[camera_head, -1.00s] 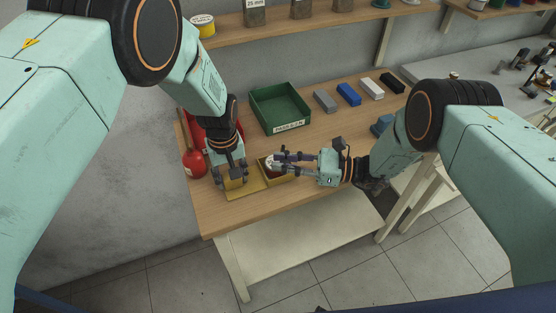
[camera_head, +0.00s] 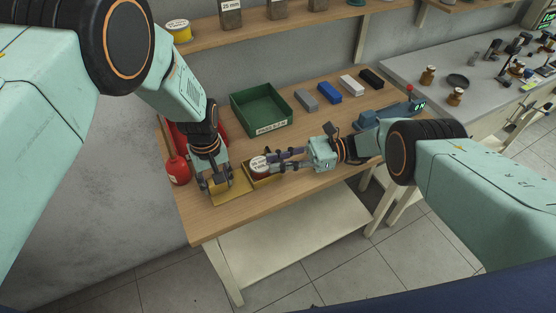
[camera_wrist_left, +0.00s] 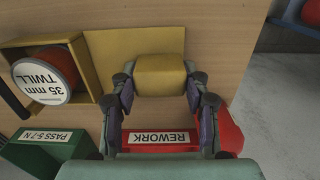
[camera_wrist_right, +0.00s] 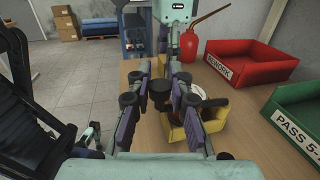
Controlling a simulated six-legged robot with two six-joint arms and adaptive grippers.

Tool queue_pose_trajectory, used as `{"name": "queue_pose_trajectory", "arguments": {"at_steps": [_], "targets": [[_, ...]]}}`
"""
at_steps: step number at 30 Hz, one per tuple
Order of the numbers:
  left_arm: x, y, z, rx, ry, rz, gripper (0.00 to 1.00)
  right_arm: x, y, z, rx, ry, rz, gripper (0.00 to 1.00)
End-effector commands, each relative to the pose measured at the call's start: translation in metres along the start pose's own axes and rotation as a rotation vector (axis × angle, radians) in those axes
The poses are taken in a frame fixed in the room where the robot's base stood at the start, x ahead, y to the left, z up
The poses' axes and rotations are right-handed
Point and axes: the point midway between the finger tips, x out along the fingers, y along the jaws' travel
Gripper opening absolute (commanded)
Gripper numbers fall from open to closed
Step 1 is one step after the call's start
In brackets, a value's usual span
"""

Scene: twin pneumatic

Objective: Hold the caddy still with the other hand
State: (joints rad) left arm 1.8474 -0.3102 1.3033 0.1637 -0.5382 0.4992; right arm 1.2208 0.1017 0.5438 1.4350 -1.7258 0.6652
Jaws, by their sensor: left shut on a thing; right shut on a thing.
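The yellow caddy (camera_head: 228,192) is a flat plate with a block at one end and an open box at the other. It lies on the wooden table; its plate (camera_wrist_left: 112,48) shows in the left wrist view. My left gripper (camera_head: 218,184) points down and is shut on the yellow block (camera_wrist_left: 160,76). A dark red spool (camera_head: 259,165) with a white face marked "35 mm TWILL" sits at the caddy's box (camera_wrist_left: 92,84).
A green bin (camera_head: 232,108) stands behind the caddy. Grey, blue, white and black blocks (camera_head: 329,92) line the back. The table's front right is clear.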

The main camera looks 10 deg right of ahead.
Motion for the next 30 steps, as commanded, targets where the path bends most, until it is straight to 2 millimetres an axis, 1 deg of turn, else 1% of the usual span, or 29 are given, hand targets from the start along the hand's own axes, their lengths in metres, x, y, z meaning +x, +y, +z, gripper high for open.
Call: {"name": "queue_pose_trajectory", "arguments": {"at_steps": [1, 14, 15, 21, 23, 30], "targets": [[0.001, -0.0009, 0.0013, 0.002, -0.003, -0.003, 0.08, -0.0009, -0.0011, 0.0022, -0.004, -0.003, 0.002, 0.0], [0.0005, -0.0006, 0.0006, 0.0, -0.001, -0.001, 0.08, -0.001, -0.0007, 0.0019, -0.003, -0.002, 0.005, 0.0], [0.0005, -0.0006, 0.0005, 0.0, -0.001, -0.001, 0.08, -0.001, -0.0007, 0.0019, -0.003, -0.002, 0.005, 0.23], [0.0002, -0.0003, 0.0002, -0.001, 0.0, 0.0, 0.08, -0.0008, -0.0002, 0.0009, -0.002, 0.0, 0.005, 0.4], [0.0001, -0.0002, 0.0, -0.001, 0.0, 0.0, 0.08, -0.0007, -0.0001, 0.0007, -0.001, 0.0, 0.005, 0.44], [-0.0003, 0.0, -0.0004, -0.001, 0.001, 0.001, 0.08, -0.0006, 0.0002, 0.0002, 0.0, 0.001, 0.005, 0.44]]}}
